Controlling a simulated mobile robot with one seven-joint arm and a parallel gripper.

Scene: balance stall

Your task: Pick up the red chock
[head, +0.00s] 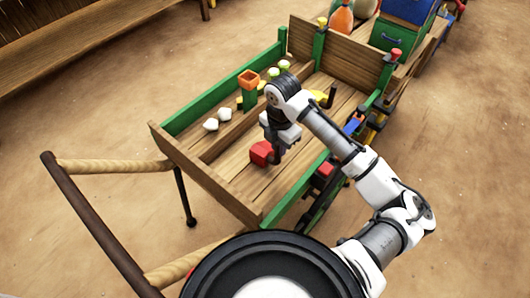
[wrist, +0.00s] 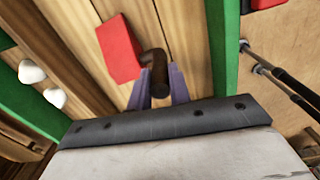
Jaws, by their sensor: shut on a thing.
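The red chock (head: 261,153) is a red block in the wooden cart bed, near its front right part. In the wrist view the red chock (wrist: 119,48) lies just beyond my fingertips, with a bent dark brown handle (wrist: 158,70) at its near right edge. My gripper (head: 276,157) points down beside the chock. In the wrist view my gripper (wrist: 159,84) has its two purple fingers shut on the brown handle. The red body is outside the fingers. I cannot tell whether the chock touches the boards.
The cart's green side wall (head: 224,97) and wooden front board (head: 205,178) border the bed. White lumps (head: 217,119) and an orange-topped green post (head: 249,90) stand to the left. Another red piece (head: 325,169) is outside the right wall. A dark upright peg (head: 331,97) stands farther back.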

